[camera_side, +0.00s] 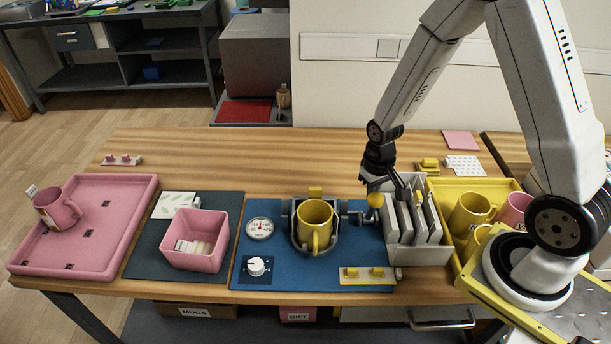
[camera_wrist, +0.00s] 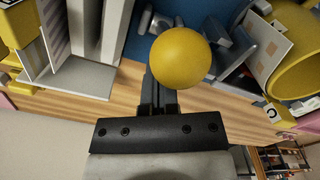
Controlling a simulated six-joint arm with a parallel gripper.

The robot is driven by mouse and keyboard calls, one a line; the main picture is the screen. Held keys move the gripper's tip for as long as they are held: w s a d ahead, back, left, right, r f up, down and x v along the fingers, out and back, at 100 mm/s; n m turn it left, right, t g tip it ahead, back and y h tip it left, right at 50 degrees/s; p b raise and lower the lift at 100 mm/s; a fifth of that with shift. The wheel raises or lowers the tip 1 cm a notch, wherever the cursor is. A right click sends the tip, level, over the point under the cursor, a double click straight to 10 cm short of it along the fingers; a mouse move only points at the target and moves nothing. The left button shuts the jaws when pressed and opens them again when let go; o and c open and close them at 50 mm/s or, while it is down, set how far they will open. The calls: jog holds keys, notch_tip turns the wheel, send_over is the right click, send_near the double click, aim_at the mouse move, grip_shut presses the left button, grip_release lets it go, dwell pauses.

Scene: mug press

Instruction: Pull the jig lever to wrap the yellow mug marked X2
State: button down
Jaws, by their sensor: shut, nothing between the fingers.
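A yellow mug (camera_side: 314,217) stands upright in the grey jig (camera_side: 292,225) on the blue mat, its handle toward the camera. No X2 mark is readable on it. Part of a yellow mug (camera_wrist: 298,75) shows at the right of the wrist view. The jig lever has a round yellow knob (camera_side: 376,200), right of the mug; it is large in the wrist view (camera_wrist: 181,57). My gripper (camera_side: 401,187) is shut and empty, just right of and above the knob. In the wrist view its fingers (camera_wrist: 160,92) lie beside the knob; I cannot tell if they touch.
A grey rack (camera_side: 405,248) of upright panels stands close under my gripper. Right of it is a yellow tray (camera_side: 466,262) with several mugs. A dial gauge (camera_side: 259,228) and a white knob (camera_side: 257,266) sit left of the jig. A pink bin (camera_side: 193,258) and pink tray (camera_side: 75,263) are farther left.

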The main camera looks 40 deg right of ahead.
jog(key=shift+s+a, duration=1.05)
jog(key=shift+r, duration=0.1)
jog(key=shift+w+d+r, duration=0.15)
jog(key=shift+r, duration=1)
jog(key=shift+w+d+r, duration=0.15)
jog(key=shift+r, duration=0.95)
jog(key=shift+w+d+r, duration=0.15)
jog(key=shift+r, duration=1)
jog(key=shift+r, duration=0.1)
jog(key=s+a+r+n+t, duration=0.2)
jog(key=s+a+r+n, duration=0.1)
jog(key=s+a+r, duration=0.1)
jog(key=shift+a+r+t, duration=0.2)
jog(key=shift+a+t, duration=0.1)
jog(key=shift+a, duration=0.15)
